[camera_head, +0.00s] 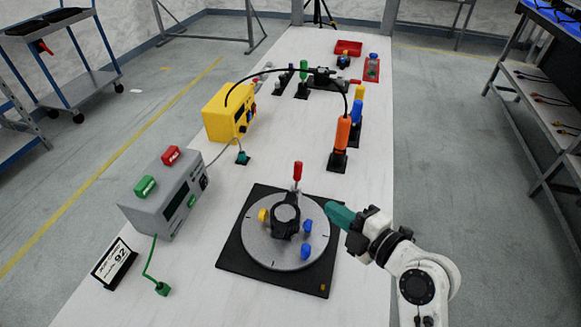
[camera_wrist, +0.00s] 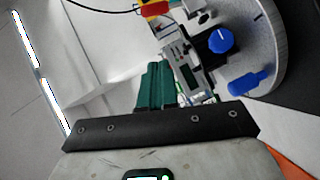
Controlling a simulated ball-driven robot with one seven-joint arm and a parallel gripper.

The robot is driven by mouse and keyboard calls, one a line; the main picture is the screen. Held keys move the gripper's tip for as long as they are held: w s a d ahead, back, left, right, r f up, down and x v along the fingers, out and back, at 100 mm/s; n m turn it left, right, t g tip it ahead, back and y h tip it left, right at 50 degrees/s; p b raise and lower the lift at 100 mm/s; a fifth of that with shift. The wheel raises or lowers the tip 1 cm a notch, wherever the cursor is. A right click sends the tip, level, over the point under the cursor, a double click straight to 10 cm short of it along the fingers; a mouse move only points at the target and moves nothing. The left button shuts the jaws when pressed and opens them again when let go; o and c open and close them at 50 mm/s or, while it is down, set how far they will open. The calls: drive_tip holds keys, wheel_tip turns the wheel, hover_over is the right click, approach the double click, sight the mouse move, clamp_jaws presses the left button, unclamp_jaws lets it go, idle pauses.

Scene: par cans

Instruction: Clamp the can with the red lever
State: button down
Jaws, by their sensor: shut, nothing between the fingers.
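A round grey disc (camera_head: 258,248) lies on a black square base (camera_head: 232,248) on the long white table. A black can-like part with a ring top (camera_head: 286,213) stands at its middle. A red lever (camera_head: 297,171) stands upright at the disc's far side. A yellow knob (camera_head: 263,215) sits left of the can, and two blue knobs (camera_head: 307,226) sit on its right. My gripper (camera_head: 338,213) has teal fingers, shut and empty, at the disc's right edge, apart from the red lever. The wrist view shows the fingers (camera_wrist: 158,86) beside the disc (camera_wrist: 270,84) and a blue knob (camera_wrist: 221,41).
A yellow box (camera_head: 228,112) and an orange-handled tool (camera_head: 342,135) stand farther back. A red tray (camera_head: 348,47) is at the far end.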

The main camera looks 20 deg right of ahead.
drive_tip(key=shift+w+r, duration=0.1)
drive_tip(key=shift+w, duration=0.1)
drive_tip(key=shift+w+a, duration=0.1)
drive_tip(key=shift+w, duration=0.05)
drive_tip(key=p, duration=0.4)
approach(297, 177)
drive_tip(key=w+a+r, duration=0.2)
drive_tip(key=a, duration=0.2)
drive_tip(key=w, duration=0.1)
drive_tip(key=w+f, duration=0.1)
drive_tip(key=w, duration=0.1)
drive_tip(key=shift+d+f, duration=0.15)
drive_tip(key=shift+d, duration=0.25)
drive_tip(key=shift+w+d+f+p, duration=0.2)
drive_tip(key=shift+w+f+p, duration=0.15)
drive_tip(key=shift+w, duration=0.2)
drive_tip(key=shift+r, duration=0.1)
